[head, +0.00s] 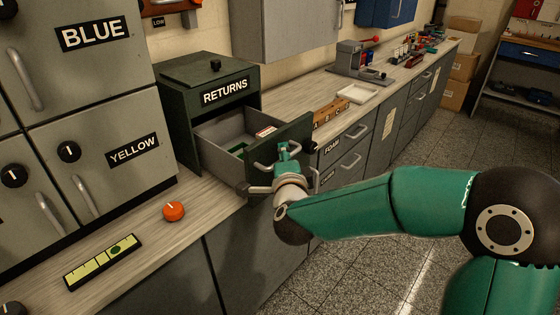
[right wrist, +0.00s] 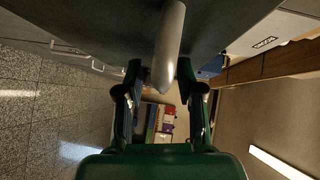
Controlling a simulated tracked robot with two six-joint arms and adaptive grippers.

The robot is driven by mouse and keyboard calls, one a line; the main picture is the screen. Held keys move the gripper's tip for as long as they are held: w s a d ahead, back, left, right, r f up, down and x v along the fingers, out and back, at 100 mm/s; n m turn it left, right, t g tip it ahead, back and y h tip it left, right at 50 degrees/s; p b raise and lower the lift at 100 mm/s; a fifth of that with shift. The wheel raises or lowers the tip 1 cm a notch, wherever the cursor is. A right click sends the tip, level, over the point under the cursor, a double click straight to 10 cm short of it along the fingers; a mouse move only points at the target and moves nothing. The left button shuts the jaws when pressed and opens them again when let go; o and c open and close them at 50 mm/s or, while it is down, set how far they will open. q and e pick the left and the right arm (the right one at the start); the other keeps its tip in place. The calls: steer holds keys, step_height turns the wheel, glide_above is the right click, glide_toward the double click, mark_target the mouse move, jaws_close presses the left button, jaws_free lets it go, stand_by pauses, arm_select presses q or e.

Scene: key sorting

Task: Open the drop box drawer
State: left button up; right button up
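The drop box (head: 185,105) is a dark green cabinet labelled RETURNS on the counter. Its grey-lined drawer (head: 215,133) stands well out, its inside visible, with a small pale and reddish item (head: 265,131) in it. My right gripper (head: 285,150) is at the drawer's front panel (head: 297,133), by the handle (head: 263,168). In the right wrist view the right gripper's fingers (right wrist: 159,68) stand apart on either side of the grey handle bar (right wrist: 170,40), with a gap showing on the bar's left. My left gripper is not in view.
Grey lockers labelled BLUE (head: 95,34) and YELLOW (head: 132,151) stand left. An orange knob (head: 173,211) and a yellow-green strip (head: 100,262) lie on the counter in front. A white tray (head: 357,93) and a wooden key block (head: 330,112) sit beyond the drawer.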

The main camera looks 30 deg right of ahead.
steer(key=shift+s, duration=0.1)
steer(key=v, duration=1.1)
steer(key=shift+s+a, duration=0.15)
steer(key=shift+s, duration=0.2)
